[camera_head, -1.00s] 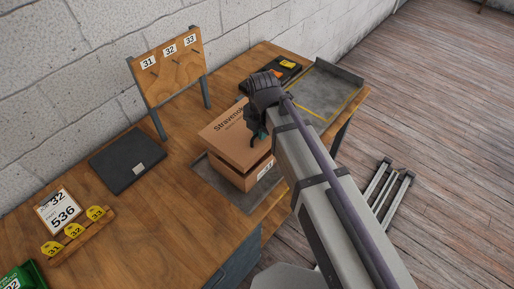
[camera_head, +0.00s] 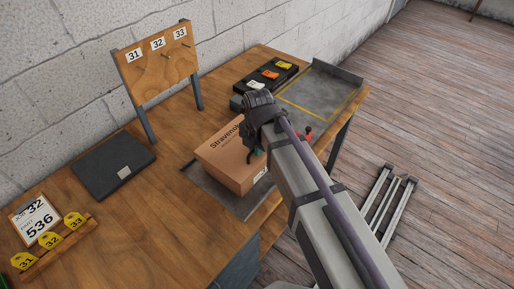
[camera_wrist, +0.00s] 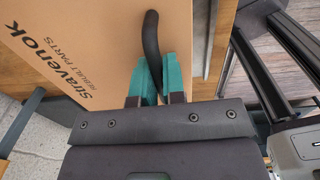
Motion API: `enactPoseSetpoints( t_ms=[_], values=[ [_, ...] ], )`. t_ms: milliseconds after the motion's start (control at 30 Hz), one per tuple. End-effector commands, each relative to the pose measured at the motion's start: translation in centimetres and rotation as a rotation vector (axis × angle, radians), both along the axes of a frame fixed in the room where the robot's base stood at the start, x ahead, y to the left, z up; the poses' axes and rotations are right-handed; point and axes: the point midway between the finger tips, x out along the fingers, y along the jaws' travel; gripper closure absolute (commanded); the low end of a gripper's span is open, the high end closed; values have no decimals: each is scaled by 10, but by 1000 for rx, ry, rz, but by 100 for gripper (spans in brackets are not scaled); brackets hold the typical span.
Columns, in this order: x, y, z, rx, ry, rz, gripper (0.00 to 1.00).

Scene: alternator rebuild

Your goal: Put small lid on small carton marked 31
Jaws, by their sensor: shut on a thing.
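The small lid (camera_head: 224,147) is brown cardboard printed "Stravenok". It sits over the small carton (camera_head: 236,181) on a grey mat, and I see no gap between them in the head view. The number on the carton's white label is too small and partly covered to read. My gripper (camera_wrist: 152,85) has teal fingers closed on a black curved handle (camera_wrist: 151,45) at the lid's edge. The lid's printed top (camera_wrist: 85,45) fills the left of the wrist view. My arm hides the carton's right side in the head view.
A peg board (camera_head: 158,68) marked 31, 32, 33 stands behind. A black flat case (camera_head: 112,165) lies left, near a job card (camera_head: 36,219) and yellow numbered tags (camera_head: 50,240). A black tray (camera_head: 285,68) and a yellow-lined grey tray (camera_head: 325,85) stand at the back right.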

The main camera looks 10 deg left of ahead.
Motion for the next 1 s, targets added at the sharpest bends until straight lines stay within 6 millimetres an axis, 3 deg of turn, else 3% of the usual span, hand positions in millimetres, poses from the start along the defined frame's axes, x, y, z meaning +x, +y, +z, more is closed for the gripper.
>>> enactPoseSetpoints(
  t_ms=[67, 100, 367, 667, 867, 1000],
  values=[
    [0, 0, -4, 0, 0, 0, 100],
    [0, 0, -4, 0, 0, 0, 89],
    [0, 0, -3, 0, 0, 0, 64],
    [0, 0, 2, 0, 0, 0, 64],
    [0, 0, 37, 0, 0, 0, 64],
    [0, -1, 76, 0, 0, 0, 64]
  ],
)
